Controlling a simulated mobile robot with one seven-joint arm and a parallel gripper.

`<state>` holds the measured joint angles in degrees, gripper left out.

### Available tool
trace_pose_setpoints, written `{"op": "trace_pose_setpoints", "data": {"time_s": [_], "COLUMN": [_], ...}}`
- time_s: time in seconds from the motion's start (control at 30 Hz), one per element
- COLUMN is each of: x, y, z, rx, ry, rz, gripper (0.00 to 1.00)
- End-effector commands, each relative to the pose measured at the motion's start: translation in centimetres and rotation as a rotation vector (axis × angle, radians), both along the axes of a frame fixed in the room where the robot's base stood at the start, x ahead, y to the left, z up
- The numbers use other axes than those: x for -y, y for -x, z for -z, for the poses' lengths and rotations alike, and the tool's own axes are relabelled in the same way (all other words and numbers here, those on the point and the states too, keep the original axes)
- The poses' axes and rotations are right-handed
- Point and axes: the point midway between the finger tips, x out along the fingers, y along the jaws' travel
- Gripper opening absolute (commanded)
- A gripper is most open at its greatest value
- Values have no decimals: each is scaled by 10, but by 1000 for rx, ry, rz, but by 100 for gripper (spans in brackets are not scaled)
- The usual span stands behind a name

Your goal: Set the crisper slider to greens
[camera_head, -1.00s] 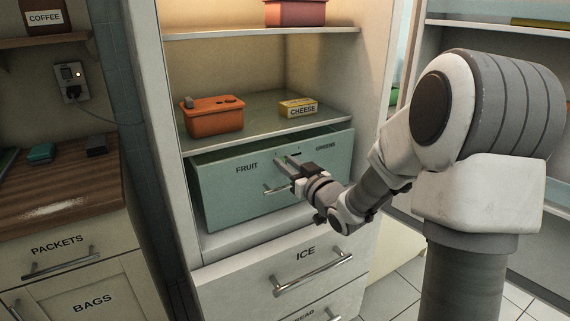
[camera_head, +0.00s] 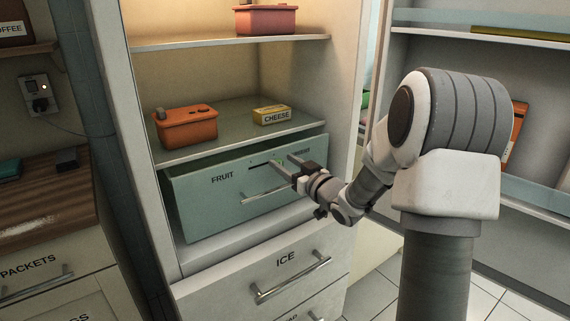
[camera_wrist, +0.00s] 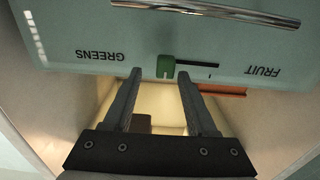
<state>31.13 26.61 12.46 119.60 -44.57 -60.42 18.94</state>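The crisper drawer front (camera_head: 215,205) is pale green, with FRUIT on its left and GREENS on its right, partly covered by my gripper. The green slider knob (camera_wrist: 166,67) sits at the GREENS end of its dark slot in the wrist view, where the drawer appears upside down. The bare slot runs from the knob toward FRUIT. In the head view the knob (camera_head: 281,163) is partly hidden by my fingers. My gripper (camera_head: 284,160) is open at the drawer front. In the wrist view its fingertips (camera_wrist: 160,76) lie apart on either side of the knob, with gaps showing.
The drawer's bar handle (camera_head: 262,196) lies just below the slider. An orange box (camera_head: 188,131) and a cheese packet (camera_head: 271,115) stand on the shelf above. The ICE drawer handle (camera_head: 291,280) sticks out below. An open door with racks (camera_head: 470,60) is at right.

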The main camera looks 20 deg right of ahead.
Motion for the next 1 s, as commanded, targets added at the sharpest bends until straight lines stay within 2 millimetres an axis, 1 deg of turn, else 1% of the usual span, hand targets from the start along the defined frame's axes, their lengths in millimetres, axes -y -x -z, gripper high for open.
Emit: {"op": "trace_pose_setpoints", "data": {"time_s": [0.2, 0.27, 0.37, 0.47, 0.6, 0.8, 0.9, 1.0], "x": [0, 2, 7, 14, 26, 41, 46, 50], "y": [3, 8, 22, 43, 77, 122, 140, 153], "z": [0, -1, -1, -2, -2, -2, -1, 0], "rx": [-1, -1, -2, -3, -3, -2, -2, -2], "ry": [0, 0, 0, 0, 0, 0, -2, 1], "rz": [-1, -1, 2, 2, 4, 5, 3, 2], "gripper": [57, 57, 57, 57, 57, 57, 57, 57]}}
